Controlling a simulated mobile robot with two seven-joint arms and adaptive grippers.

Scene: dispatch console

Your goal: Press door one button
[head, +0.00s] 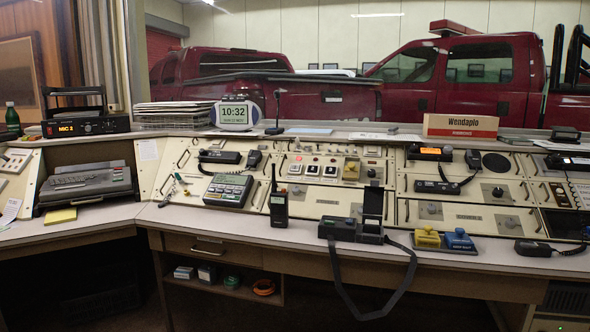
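The dispatch console (375,208) spans the middle of the head view. A row of small square white buttons (313,170) sits on its upper panel, left of centre, with a small lit red light (298,157) above. Their labels are too small to read, so I cannot tell which one is door one. A yellowish switch block (351,169) is just right of the row. Neither of my grippers is in view.
A handheld radio (279,205) stands in front of the panel. A black strapped device (352,230), a yellow block (428,237) and a blue block (459,240) sit along the front edge. A keypad unit (229,190) is left of the buttons. A clock (234,113) stands behind.

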